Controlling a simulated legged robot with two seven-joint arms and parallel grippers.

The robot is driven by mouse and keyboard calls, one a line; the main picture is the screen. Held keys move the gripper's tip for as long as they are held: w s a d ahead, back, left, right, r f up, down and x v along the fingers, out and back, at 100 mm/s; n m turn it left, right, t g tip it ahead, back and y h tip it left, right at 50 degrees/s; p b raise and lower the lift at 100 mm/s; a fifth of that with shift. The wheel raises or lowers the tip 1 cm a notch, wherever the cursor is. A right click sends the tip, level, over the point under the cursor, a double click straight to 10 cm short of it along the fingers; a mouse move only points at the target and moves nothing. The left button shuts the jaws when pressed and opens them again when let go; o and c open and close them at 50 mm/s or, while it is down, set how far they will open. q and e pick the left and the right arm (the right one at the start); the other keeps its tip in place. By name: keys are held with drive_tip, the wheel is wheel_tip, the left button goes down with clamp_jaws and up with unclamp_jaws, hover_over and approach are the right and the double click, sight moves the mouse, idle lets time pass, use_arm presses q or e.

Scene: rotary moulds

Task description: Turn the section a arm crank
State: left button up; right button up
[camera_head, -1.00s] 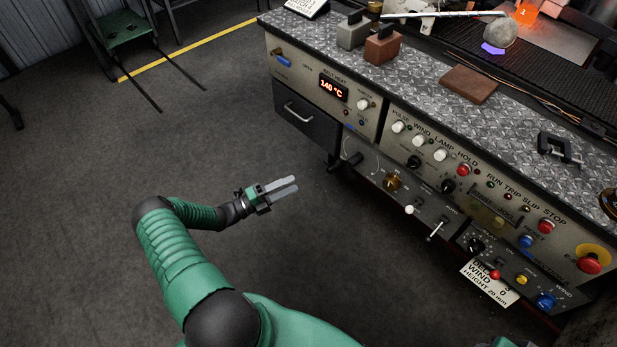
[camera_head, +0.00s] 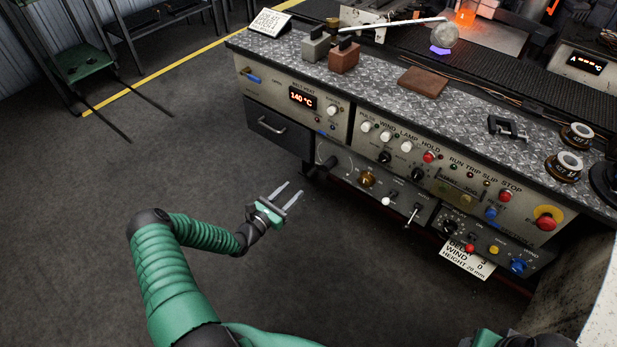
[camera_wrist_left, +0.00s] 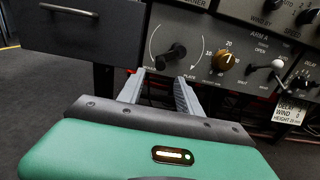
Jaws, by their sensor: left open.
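In the left wrist view the crank (camera_wrist_left: 171,57) sits inside a printed arc, left of a brass dial (camera_wrist_left: 223,60) on a panel lettered ARM A. My left gripper (camera_head: 291,190) is open and empty, with its two grey fingers apart. It is in front of and to the left of the crank, not touching it in the head view. In the left wrist view the fingertips (camera_wrist_left: 160,77) appear just below the crank. My right gripper is not in view.
A drawer with a bar handle (camera_head: 271,125) is above and left of the crank. A white-tipped lever (camera_head: 386,201), a silver lever (camera_head: 412,216) and a red stop button (camera_head: 546,222) lie to the right. The floor (camera_head: 120,190) on the left is clear.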

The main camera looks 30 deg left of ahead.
sight(309, 174)
use_arm(q)
drive_tip(key=w+b, duration=0.1)
drive_tip(key=w, duration=0.5)
drive_tip(key=w+b, duration=0.1)
drive_tip(key=w, duration=0.2)
drive_tip(key=shift+w+d+f+b, duration=0.1)
drive_tip(key=shift+w+d+b, duration=0.1)
drive_tip(key=shift+d+b, duration=0.15)
drive_tip(key=shift+w, duration=0.4)
clamp_jaws()
